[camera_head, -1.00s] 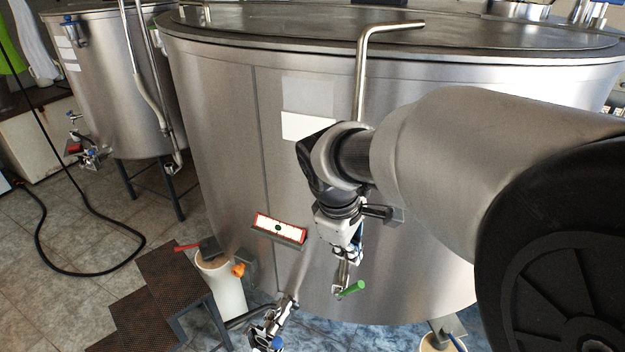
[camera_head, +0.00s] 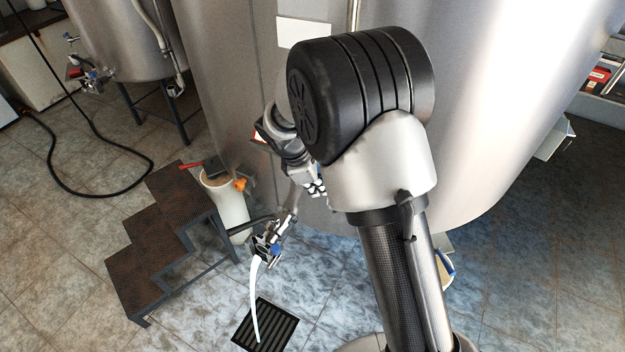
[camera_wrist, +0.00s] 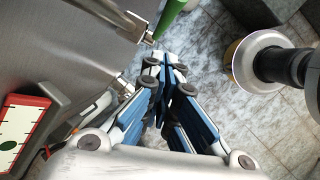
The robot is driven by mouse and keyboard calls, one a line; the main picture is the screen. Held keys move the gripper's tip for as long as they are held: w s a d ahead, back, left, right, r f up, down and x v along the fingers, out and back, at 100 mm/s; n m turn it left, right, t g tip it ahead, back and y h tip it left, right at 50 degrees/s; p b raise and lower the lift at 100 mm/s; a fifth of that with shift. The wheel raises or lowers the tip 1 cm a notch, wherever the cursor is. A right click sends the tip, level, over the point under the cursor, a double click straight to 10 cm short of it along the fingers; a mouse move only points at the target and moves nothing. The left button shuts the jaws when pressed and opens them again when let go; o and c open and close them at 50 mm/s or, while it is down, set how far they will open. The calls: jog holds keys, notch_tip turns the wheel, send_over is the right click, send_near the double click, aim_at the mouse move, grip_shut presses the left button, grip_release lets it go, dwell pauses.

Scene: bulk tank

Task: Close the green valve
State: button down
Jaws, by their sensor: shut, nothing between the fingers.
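The green valve handle (camera_wrist: 172,14) shows at the top edge of the wrist view, beside the steel tank wall, with a metal fitting below it. In the head view my arm hides the green handle. My gripper (camera_wrist: 165,62) is shut and empty. Its fingertips are just below the green handle in the wrist picture; I see no contact. In the head view my gripper (camera_head: 317,189) is in front of the lower tank wall, partly behind my arm.
A lower outlet with a blue-handled valve (camera_head: 276,250) has a white stream (camera_head: 253,300) falling to a floor grate (camera_head: 265,326). Brown steps (camera_head: 165,240) and a white bucket (camera_head: 228,205) stand to the left. A red-framed white panel (camera_wrist: 22,132) is on the tank.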

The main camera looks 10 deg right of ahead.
jog(key=d+f, duration=0.1)
jog(key=d, duration=0.1)
jog(key=d+f+b, duration=0.1)
jog(key=d+f, duration=0.1)
jog(key=shift+f, duration=0.15)
jog(key=shift+s+d, duration=0.2)
jog(key=shift+d, duration=0.3)
dwell(0.4)
jog(key=s+d+f+y, duration=0.1)
jog(key=s+d+f, duration=0.2)
jog(key=d+f, duration=0.2)
jog(key=shift+d, duration=0.95)
jog(key=shift+f, duration=0.1)
jog(key=shift+w+p, duration=0.1)
jog(key=shift+p, duration=0.2)
